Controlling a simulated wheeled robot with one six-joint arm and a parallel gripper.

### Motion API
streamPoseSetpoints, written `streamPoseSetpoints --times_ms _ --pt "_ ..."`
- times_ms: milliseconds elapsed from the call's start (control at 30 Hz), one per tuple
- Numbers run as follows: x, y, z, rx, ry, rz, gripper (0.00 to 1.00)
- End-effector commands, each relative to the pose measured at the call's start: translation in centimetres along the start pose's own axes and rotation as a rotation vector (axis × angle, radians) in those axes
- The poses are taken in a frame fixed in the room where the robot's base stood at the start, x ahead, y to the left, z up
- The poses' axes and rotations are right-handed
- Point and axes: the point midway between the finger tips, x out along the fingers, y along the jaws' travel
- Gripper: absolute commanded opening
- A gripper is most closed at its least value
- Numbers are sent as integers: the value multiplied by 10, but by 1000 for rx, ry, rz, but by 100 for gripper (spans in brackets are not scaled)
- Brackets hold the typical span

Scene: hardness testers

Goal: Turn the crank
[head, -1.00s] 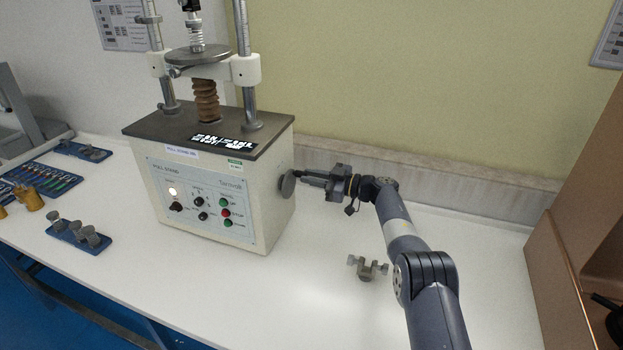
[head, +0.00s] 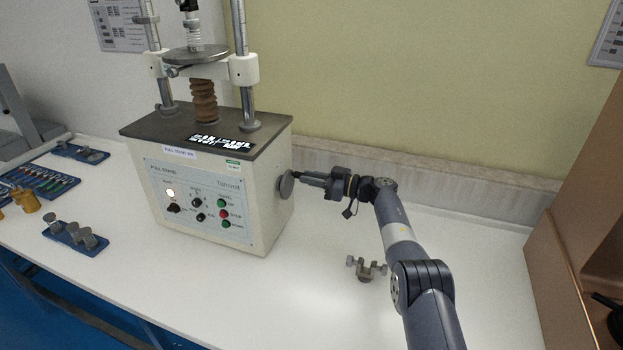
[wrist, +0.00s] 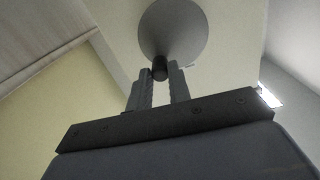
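The crank is a round grey disc (head: 286,184) on the right side wall of the white pull stand (head: 212,205). It fills the top middle of the wrist view (wrist: 178,25), with a short dark handle (wrist: 160,68) standing out from its lower part. My gripper (wrist: 160,76) points at the disc, one finger on each side of the handle. In the head view my gripper (head: 303,177) reaches the disc from the right, and the handle is hard to make out there.
A small metal clamp (head: 366,268) lies on the white table (head: 310,310) below my arm. Blue trays with metal parts (head: 75,236) lie left of the stand. A brown cabinet (head: 565,250) stands at the right. The wall is close behind my gripper.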

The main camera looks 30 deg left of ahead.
Motion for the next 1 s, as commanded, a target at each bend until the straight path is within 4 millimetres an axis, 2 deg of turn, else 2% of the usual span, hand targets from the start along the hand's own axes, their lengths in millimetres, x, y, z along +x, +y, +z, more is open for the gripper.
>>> streamPoseSetpoints --times_ms 33,267,667,867,1000 --pt "0 0 2 2 -2 -1 22" --pt "0 0 1 0 -1 -1 40" --pt "-6 1 0 0 -2 1 40" --pt "-25 0 0 0 -1 1 40" --pt "-49 1 2 1 -1 2 40"
